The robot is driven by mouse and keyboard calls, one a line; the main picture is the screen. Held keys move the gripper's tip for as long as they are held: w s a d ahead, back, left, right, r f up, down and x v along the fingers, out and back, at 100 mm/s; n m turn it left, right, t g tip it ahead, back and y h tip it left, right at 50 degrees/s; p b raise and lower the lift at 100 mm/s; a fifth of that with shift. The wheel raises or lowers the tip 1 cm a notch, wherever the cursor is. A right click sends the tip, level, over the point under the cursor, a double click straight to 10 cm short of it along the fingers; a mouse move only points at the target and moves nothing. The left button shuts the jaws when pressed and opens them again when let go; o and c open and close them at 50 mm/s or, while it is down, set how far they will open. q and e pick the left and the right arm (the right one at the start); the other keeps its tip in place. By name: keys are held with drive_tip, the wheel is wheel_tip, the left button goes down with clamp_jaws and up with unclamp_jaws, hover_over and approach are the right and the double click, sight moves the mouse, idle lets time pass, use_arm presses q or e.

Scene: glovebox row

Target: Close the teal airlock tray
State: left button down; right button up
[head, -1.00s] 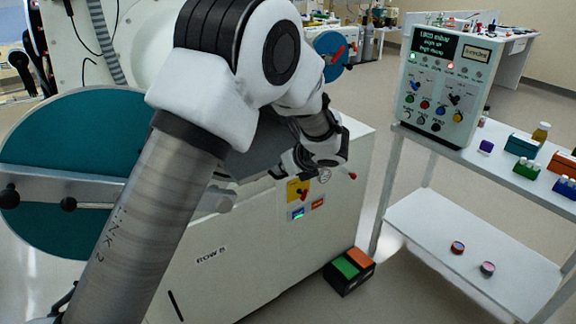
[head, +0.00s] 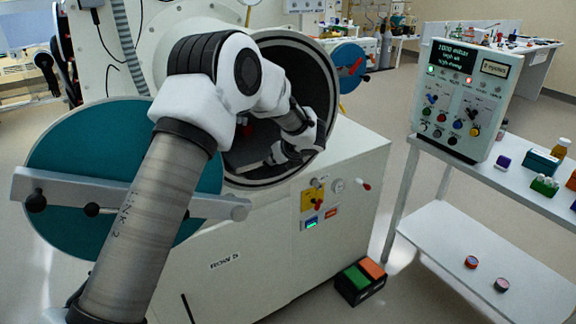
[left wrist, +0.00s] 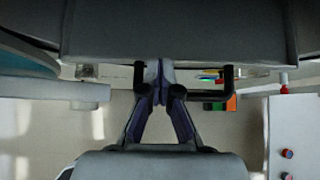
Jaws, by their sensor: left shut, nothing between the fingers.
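The teal airlock door (head: 75,150), a round disc with a grey bar, stands swung open at the left. The round dark airlock mouth (head: 322,75) is open behind my left arm. The tray shows in the left wrist view as a wide dark grey slab (left wrist: 185,32) with a black handle (left wrist: 229,80) at its front edge; in the head view my arm mostly hides it. My left gripper (head: 272,160) is at the mouth, shut and empty. Its fingertips (left wrist: 158,72) are close to the tray's front edge, between the handle posts; contact cannot be told. My right gripper is not in view.
A control box (head: 463,95) stands on a white shelf cart (head: 470,250) at the right, with small bottles and boxes. A green and orange pedal box (head: 360,283) lies on the floor before the white cabinet (head: 265,250). The floor between cabinet and cart is otherwise clear.

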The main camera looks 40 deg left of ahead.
sight(260, 151)
use_arm(q)
drive_tip(key=w+a, duration=0.1)
drive_tip(key=a, duration=0.1)
drive_tip(key=w+a+p, duration=0.1)
drive_tip(key=a, duration=0.1)
drive_tip(key=a+p, duration=0.1)
drive_tip(key=a, duration=0.1)
drive_tip(key=shift+w+a, duration=0.25)
drive_tip(key=shift+w, duration=0.15)
